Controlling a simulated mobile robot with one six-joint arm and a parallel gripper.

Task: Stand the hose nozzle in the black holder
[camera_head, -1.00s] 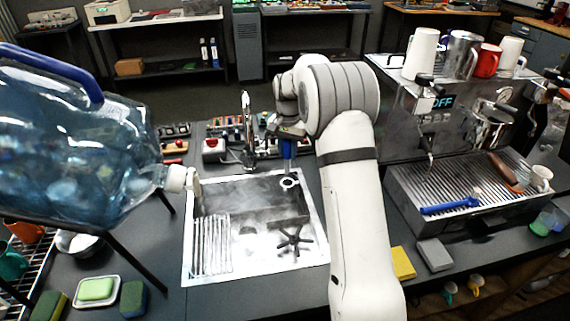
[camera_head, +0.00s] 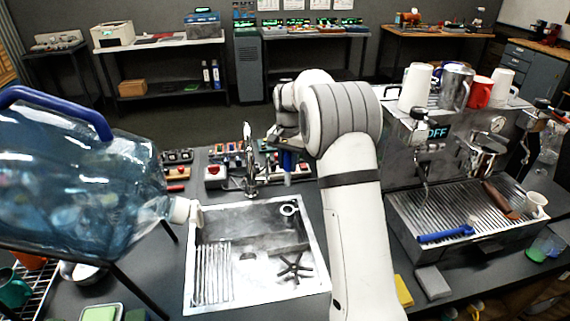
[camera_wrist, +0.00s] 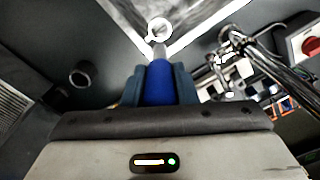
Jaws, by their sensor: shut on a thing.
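The hose nozzle (camera_wrist: 158,84) is blue with a grey tip, and it sits between the fingers of my gripper (camera_wrist: 160,88) in the wrist view. My gripper is shut on it. In the head view the nozzle (camera_head: 287,162) hangs tip down from my gripper (camera_head: 285,146), behind the sink's back edge and right of the tap. A dark round socket, which looks like the black holder (camera_wrist: 80,78), stands on the dark counter left of the nozzle in the wrist view, apart from it. I cannot make out this holder in the head view; my arm may hide it.
The steel sink (camera_head: 190,255) lies in front, with a pale ring (camera_head: 289,209) in its back right corner. The tap (camera_head: 248,160) stands close left of my gripper. The coffee machine (camera_head: 400,160) is right; a large water bottle (camera_head: 80,190) is left.

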